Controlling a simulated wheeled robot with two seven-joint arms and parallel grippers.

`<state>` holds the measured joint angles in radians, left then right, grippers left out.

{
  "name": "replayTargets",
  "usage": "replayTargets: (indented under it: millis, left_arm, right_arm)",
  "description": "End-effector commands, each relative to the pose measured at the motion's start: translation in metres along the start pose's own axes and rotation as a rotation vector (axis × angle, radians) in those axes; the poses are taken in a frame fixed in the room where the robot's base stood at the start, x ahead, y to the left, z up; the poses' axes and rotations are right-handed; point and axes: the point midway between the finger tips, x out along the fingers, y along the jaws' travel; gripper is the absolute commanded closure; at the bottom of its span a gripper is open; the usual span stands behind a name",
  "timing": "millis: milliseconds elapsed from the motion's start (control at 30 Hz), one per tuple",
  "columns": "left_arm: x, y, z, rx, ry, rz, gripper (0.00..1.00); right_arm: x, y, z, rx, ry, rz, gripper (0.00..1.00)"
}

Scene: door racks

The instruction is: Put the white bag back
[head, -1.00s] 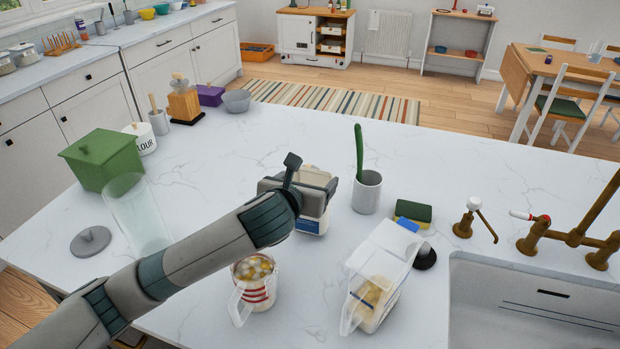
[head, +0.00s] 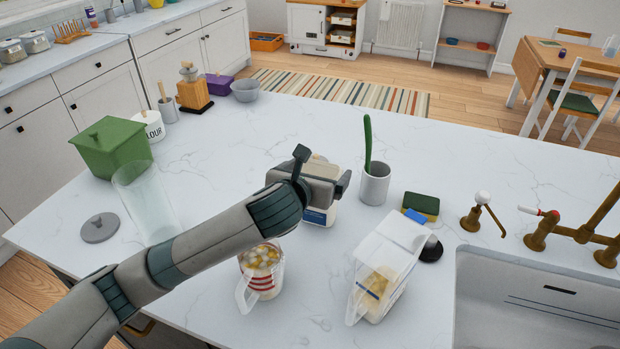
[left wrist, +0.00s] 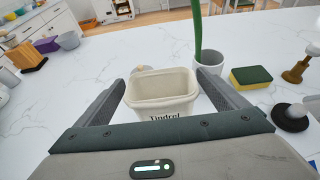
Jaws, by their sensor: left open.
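In the left wrist view my left gripper (left wrist: 160,88) is open, one finger on each side of the bag. I cannot tell whether either finger touches it. My right gripper is not in view.
Close by on the counter (head: 300,125) are a grey mug (head: 375,188) with a green handle in it, a sponge (head: 420,205), a clear container (head: 395,262) and a striped jug (head: 264,278). A glass cylinder (head: 145,205) stands left; the sink (head: 545,300) is right.

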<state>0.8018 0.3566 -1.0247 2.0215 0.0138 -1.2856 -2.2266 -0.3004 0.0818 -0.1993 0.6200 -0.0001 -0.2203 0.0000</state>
Motion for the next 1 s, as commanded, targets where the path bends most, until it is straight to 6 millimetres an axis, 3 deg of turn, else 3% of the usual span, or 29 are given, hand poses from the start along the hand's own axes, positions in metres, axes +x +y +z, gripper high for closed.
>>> replayTargets:
  millis: [267,700,1000]
  left_arm:
    - [-0.026,0.0,-0.001,0.001,-0.002,-0.001,0.07]
    - [-0.099,-0.001,0.0,0.0,-0.003,-0.003,0.07]
    - [-0.119,0.0,0.0,0.0,-0.001,0.0,0.07]
  right_arm:
    - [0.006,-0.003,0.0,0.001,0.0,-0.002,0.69]
    - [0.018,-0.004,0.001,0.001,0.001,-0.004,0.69]
    - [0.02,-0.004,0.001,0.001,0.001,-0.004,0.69]
